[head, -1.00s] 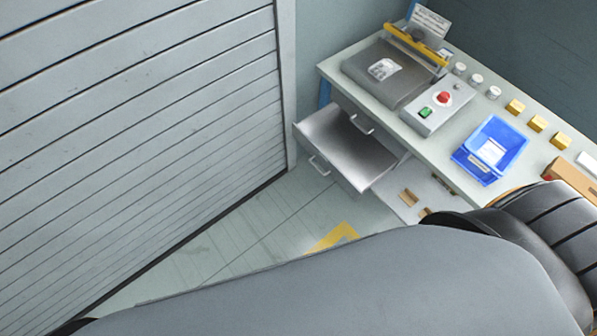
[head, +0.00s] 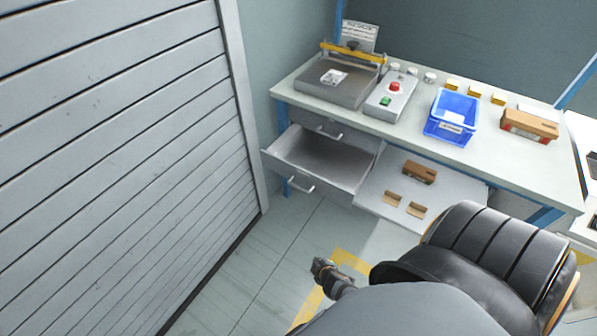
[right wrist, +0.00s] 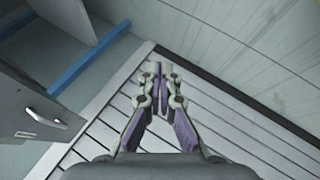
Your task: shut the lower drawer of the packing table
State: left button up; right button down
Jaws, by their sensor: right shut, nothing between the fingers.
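The lower drawer (head: 318,162) of the packing table (head: 500,165) is pulled out, its grey tray empty and its front handle (head: 300,186) facing the floor area. The upper drawer (head: 326,124) above it looks shut. My right gripper (head: 325,268) is below and in front of the open drawer, apart from it, over the floor. In the right wrist view my right gripper (right wrist: 160,78) is shut and empty, fingertips together. A grey drawer front with a handle (right wrist: 47,120) shows at the left there, clear of the fingers. My left gripper is not in view.
A slatted shutter (head: 110,150) stands left of the table. A low shelf (head: 385,205) with small cartons sits right of the drawer. A sealer (head: 345,80), a button box (head: 390,95) and a blue bin (head: 452,115) stand on the tabletop. Floor before the drawer is clear.

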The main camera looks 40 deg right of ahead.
aim_at(299, 170)
jog(key=w+d+r+n+t+h+b, duration=0.15)
jog(key=w+r+n+t+b, duration=0.3)
jog(key=w+b, duration=0.7)
pick_arm(q)
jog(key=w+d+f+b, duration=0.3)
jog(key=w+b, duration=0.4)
jog(key=b, duration=0.1)
pick_arm(e)
notch_tip(299, 170, up, 14)
jog(key=w+n+t+h, duration=0.2)
jog(key=t+h, duration=0.1)
jog(key=t, duration=0.2)
pick_arm(q)
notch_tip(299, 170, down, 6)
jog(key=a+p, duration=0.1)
jog(key=p, duration=0.1)
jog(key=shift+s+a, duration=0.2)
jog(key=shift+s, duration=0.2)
pick_arm(e)
jog(key=shift+w+d+f, duration=0.1)
jog(key=shift+w+d, duration=1.25)
jog(key=shift+w, duration=0.4)
jog(key=shift+w+d+f, duration=0.1)
jog(key=shift+w+d, duration=1.2)
jog(key=shift+w, duration=0.45)
jog(key=shift+w+d, duration=1.35)
jog(key=shift+w, duration=0.4)
